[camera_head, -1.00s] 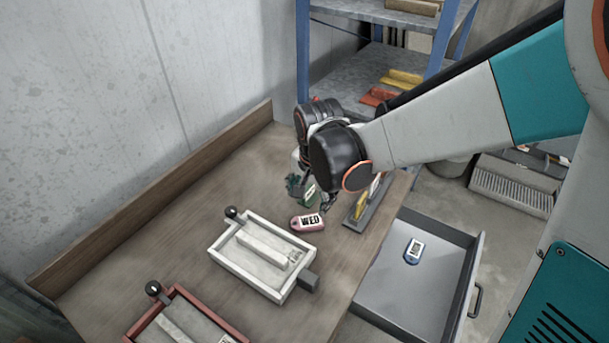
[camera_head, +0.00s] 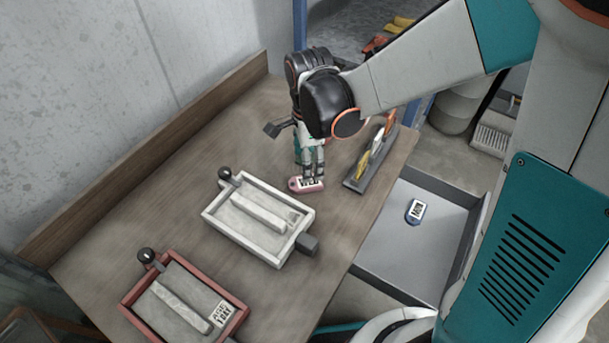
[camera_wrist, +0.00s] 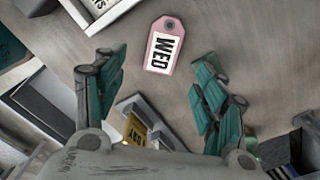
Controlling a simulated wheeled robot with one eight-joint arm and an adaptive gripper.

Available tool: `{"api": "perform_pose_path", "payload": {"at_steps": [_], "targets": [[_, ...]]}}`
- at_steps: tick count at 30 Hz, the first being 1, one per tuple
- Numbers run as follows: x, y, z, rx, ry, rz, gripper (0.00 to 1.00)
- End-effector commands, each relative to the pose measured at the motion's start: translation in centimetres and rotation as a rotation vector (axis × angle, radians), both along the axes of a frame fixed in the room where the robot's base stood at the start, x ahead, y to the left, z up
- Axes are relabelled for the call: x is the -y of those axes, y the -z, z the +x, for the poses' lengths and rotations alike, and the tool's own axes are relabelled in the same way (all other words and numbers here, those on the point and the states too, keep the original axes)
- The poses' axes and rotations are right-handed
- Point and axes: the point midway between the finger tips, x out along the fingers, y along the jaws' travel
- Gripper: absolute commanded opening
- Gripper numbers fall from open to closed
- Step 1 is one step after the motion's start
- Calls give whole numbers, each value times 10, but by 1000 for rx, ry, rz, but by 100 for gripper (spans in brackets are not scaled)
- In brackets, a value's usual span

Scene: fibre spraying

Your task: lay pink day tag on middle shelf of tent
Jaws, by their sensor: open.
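The pink day tag (camera_head: 304,184) marked WED lies flat on the wooden table, just right of the white-framed tray. My gripper (camera_head: 312,172) points down directly above and behind it. In the wrist view the tag (camera_wrist: 163,47) lies beyond the open fingers, between their lines, and my gripper (camera_wrist: 155,85) holds nothing. In the head view the fingers overlap the tag's upper edge, and I cannot tell whether they touch it. No tent or middle shelf is clearly visible.
A white-framed tray (camera_head: 222,212) and a red-framed tray (camera_head: 128,298) sit on the table. A grey rack (camera_head: 352,184) with coloured pieces stands at the right edge. An open drawer (camera_head: 385,262) holds a blue-edged tag (camera_head: 416,210). A blue-post shelf stands behind.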

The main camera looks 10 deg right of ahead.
Motion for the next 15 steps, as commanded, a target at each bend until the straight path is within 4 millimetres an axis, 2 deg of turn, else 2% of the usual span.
{"api": "perform_pose_path", "payload": {"at_steps": [1,3,11,15], "targets": [[0,14,0,0,0,0,65],[0,23,0,0,0,0,65],[-1,36,1,0,-1,0,65],[-3,50,3,0,-1,0,65]]}}
